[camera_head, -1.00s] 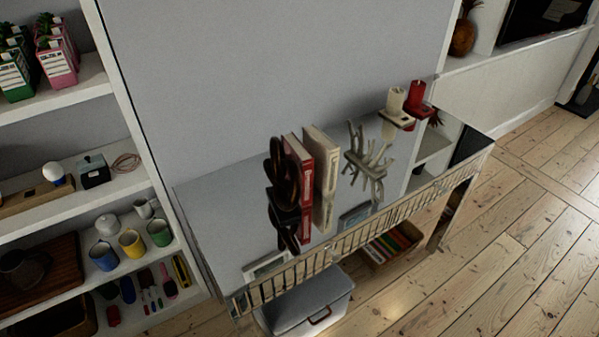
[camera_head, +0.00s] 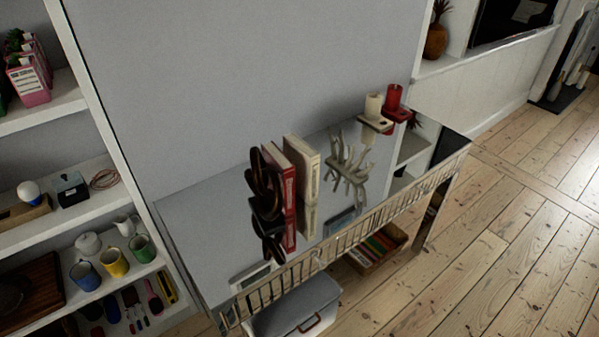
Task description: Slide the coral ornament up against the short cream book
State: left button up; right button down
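The coral ornament (camera_head: 350,166), pale and branching, stands on the mirrored top of a console table (camera_head: 210,205). The short cream book (camera_head: 302,166) stands upright to its left, with a narrow gap between them. The mirrored top shows reflections of all of these. Neither of my grippers is in view.
Cream (camera_head: 374,107) and red (camera_head: 393,98) candles in holders stand at the table's far right. A low rail (camera_head: 330,248) runs along the front edge. Bare mirrored top lies left of the books. A shelf with mugs (camera_head: 114,262) stands at left; floorboards are clear at right.

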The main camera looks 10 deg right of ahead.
aim_at(346, 167)
jog(key=i+l+u, duration=0.15)
jog(key=l+u, duration=0.3)
jog(key=l, duration=0.35)
jog(key=l+u, duration=0.4)
jog(key=l, duration=0.45)
jog(key=i, duration=0.05)
